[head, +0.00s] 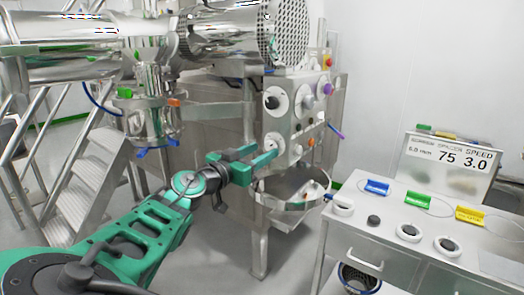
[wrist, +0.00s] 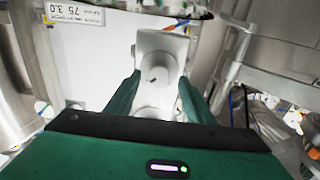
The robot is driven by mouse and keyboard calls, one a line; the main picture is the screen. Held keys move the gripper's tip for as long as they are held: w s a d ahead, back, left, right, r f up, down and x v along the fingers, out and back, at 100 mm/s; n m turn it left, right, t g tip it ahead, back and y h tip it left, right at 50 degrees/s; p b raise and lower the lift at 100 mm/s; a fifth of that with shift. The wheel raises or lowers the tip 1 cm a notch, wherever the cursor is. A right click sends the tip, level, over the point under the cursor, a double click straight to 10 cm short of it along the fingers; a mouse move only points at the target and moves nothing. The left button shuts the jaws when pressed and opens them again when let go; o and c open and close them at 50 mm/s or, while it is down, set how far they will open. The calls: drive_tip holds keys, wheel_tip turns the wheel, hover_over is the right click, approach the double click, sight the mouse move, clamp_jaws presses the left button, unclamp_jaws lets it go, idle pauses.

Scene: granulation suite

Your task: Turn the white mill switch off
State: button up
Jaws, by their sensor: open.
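The mill's control panel (head: 293,118) stands upright in the middle of the head view. A pale round switch (head: 271,144), which I take to be the white mill switch, sits low on its left side, partly hidden by my fingers. My gripper (head: 262,154) reaches up to it from the left, with its green fingers apart. In the wrist view, a white knob-like part (wrist: 156,72) with a small dark mark lies between and just beyond the open fingers (wrist: 155,97). I cannot tell whether the fingers touch it, nor which way the switch is set.
The panel also carries a black knob (head: 272,102) and a purple knob (head: 326,89). A steel bowl (head: 290,203) hangs below. Steel stairs (head: 85,175) stand left. At right, a bench (head: 385,225) holds rings, coloured blocks and a sign (head: 449,163).

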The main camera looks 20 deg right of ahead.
sight(269, 147)
drive_tip(key=shift+x, duration=1.65)
drive_tip(key=c, duration=1)
drive_tip(key=shift+c, duration=0.2)
